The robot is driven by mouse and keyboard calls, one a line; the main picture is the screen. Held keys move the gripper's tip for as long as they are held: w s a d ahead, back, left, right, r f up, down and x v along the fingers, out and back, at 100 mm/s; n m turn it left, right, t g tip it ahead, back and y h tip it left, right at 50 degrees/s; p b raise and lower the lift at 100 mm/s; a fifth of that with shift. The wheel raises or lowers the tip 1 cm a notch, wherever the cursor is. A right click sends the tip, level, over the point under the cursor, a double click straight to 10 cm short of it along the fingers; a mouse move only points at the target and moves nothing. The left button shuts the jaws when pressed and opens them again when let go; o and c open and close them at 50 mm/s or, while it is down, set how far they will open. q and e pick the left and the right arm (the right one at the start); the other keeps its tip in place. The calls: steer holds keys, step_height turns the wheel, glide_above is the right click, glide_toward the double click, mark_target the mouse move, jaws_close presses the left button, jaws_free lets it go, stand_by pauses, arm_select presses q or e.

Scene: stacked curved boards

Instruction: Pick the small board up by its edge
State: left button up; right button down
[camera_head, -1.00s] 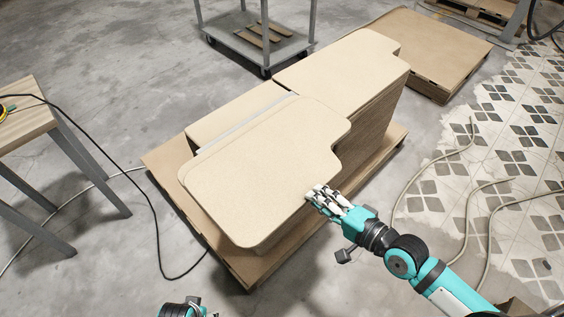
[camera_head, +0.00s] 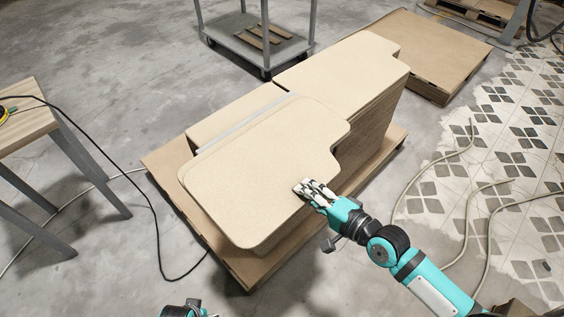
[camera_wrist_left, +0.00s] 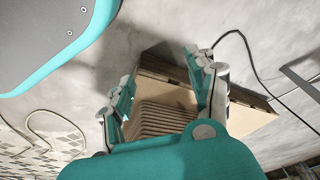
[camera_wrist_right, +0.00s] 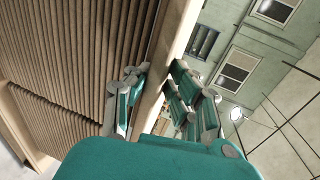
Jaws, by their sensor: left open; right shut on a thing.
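The small board (camera_head: 250,165), pale tan with rounded corners and a notch, lies on top of the near stack. My right gripper (camera_head: 306,189) is at the board's right edge, with fingers over its top face. In the right wrist view my right gripper (camera_wrist_right: 153,92) is shut on the board's edge (camera_wrist_right: 172,45), one finger group on each side. My left gripper (camera_head: 185,309) barely shows at the bottom of the head view, away from the board. In the left wrist view my left gripper (camera_wrist_left: 160,85) is open and empty, its fingers apart.
The stacks stand on a wooden pallet (camera_head: 233,266); a second stack (camera_head: 350,68) is behind. A table (camera_head: 25,115) with a black cable is at left. A grey cart (camera_head: 262,43) is at the back. Loose cables lie on the floor at right.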

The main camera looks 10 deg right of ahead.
steer(key=shift+s+f, duration=0.15)
steer(key=shift+f, duration=0.3)
steer(key=shift+r, duration=0.2)
arm_select(q)
steer(key=shift+s+a+f+p, duration=0.1)
steer(key=shift+s+f+p, duration=0.25)
steer(key=shift+f, duration=0.5)
arm_select(e)
steer(key=shift+r, duration=0.15)
arm_select(q)
steer(key=shift+f, duration=0.3)
arm_select(e)
steer(key=shift+r, duration=0.1)
steer(key=shift+r+p, duration=0.35)
steer(key=shift+p, duration=0.15)
arm_select(q)
steer(key=shift+s+a+f, duration=0.1)
steer(key=shift+s+f, duration=1.3)
steer(key=shift+f, duration=0.05)
arm_select(e)
steer(key=shift+r, duration=0.25)
arm_select(q)
steer(key=shift+f, duration=0.15)
arm_select(e)
steer(key=shift+r, duration=0.1)
